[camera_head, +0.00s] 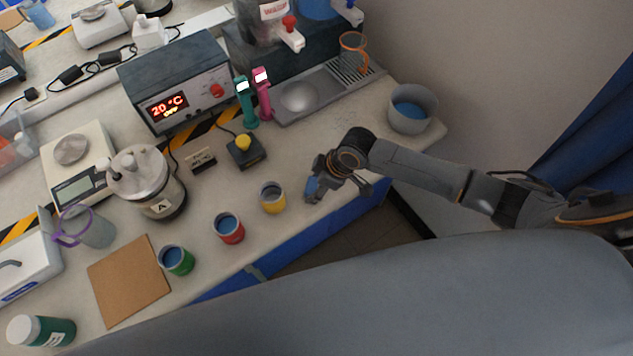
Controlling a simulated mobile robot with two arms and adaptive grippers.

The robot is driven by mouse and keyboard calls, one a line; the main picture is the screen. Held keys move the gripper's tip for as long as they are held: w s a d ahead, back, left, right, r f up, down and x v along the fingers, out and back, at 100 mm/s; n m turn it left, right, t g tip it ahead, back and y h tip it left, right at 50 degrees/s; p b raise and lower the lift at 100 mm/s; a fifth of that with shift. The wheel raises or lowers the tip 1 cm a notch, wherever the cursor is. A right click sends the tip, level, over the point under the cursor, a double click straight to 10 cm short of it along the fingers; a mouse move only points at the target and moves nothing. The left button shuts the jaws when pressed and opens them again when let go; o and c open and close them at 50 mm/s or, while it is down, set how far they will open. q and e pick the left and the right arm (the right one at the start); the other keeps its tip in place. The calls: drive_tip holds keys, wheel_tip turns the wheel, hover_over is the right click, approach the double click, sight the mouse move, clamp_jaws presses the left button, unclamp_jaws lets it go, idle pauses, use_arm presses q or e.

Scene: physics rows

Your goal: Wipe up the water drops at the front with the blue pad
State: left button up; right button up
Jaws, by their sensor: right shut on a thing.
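My right gripper (318,188) reaches in from the right and is low over the front edge of the bench. It is shut on the blue pad (311,186), of which only a small blue part shows beside the fingers. I cannot tell whether the pad touches the bench top (300,155). Water drops are too small to make out clearly; the gripper hides part of the front surface. My left gripper is not in view.
A yellow cup (272,197), a red cup (229,228) and a green cup (177,260) stand along the front edge, left of the gripper. A grey bucket (411,108) stands at the right corner. A yellow-button box (245,149) sits behind the cups.

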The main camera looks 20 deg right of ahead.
wheel_tip(320, 180, up, 2)
drive_tip(key=shift+w+r+p, duration=0.1)
drive_tip(key=shift+p, duration=0.25)
drive_tip(key=shift+w+p+v, duration=0.2)
drive_tip(key=shift+p+v, duration=0.9)
wheel_tip(320, 180, up, 3)
drive_tip(key=p, duration=0.2)
drive_tip(key=shift+a+p, duration=0.15)
drive_tip(key=shift+p, duration=0.25)
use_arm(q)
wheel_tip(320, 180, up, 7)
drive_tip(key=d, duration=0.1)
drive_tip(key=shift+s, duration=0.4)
use_arm(e)
drive_tip(key=shift+r, duration=0.1)
